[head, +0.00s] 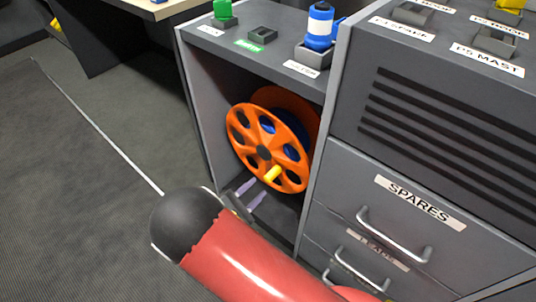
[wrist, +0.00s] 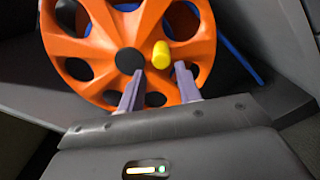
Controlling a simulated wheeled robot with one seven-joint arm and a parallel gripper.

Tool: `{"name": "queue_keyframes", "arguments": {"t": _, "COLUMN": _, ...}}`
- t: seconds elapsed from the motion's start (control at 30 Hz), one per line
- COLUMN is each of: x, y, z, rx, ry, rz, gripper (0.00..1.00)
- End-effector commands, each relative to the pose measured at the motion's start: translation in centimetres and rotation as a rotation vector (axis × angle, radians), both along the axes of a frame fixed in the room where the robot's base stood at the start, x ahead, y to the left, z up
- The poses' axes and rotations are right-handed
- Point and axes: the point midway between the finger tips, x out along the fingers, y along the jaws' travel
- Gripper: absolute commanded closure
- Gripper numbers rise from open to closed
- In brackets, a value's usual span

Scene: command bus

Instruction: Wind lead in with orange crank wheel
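The orange crank wheel (head: 241,131) stands upright in an open bay of the grey cabinet, and fills the upper wrist view (wrist: 85,55). It has round holes and a black hub (head: 264,153). Its yellow crank knob (head: 272,174) sticks out at the lower right of the hub. Blue lead (head: 291,151) shows behind the wheel and through its holes. My gripper (head: 257,194) is just in front of the wheel's lower part. In the wrist view my gripper (wrist: 161,82) has its two purple fingers apart, with the knob (wrist: 161,55) just beyond the gap between them. Nothing is held.
The bay's side walls stand close on both sides. The cabinet top (head: 270,58) carries a green item (head: 223,10) and a blue and white bottle (head: 319,26) in holders. Drawers with metal handles (head: 395,240) are at right. Open floor (head: 70,200) lies at left.

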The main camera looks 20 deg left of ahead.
Motion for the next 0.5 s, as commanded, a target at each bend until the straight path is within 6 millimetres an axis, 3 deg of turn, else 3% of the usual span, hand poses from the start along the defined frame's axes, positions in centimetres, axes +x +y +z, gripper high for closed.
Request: {"name": "queue_keyframes", "arguments": {"t": 0.5, "x": 6.5, "y": -2.1, "z": -0.1, "rx": -0.015, "ry": 0.003, "rz": -0.002, "gripper": 0.66}}
